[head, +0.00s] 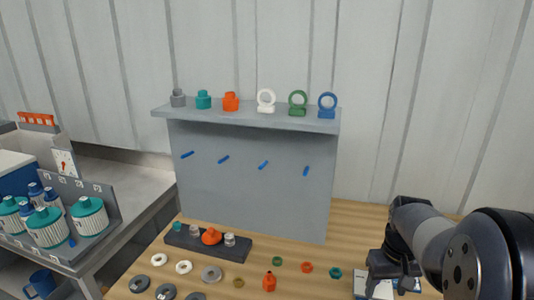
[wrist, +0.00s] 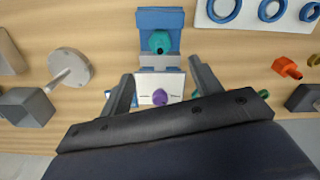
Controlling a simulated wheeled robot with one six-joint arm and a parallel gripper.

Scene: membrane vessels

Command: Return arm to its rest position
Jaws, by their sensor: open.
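My arm is at the right of the head view, bent downward. My gripper (head: 388,284) hangs low over the wooden table's right side. In the wrist view my gripper (wrist: 162,78) is open, its two dark fingers spread apart. Between and beyond the fingers stands a blue fixture (wrist: 160,20) with a teal knob (wrist: 160,41). A white plate with a purple knob (wrist: 160,97) lies nearer, between the fingers. I cannot tell whether a finger touches it. Nothing is visibly gripped.
Small rings and fittings, including an orange one (head: 269,282), lie left of my gripper. A rack of white vessels (head: 88,216) stands at far left.

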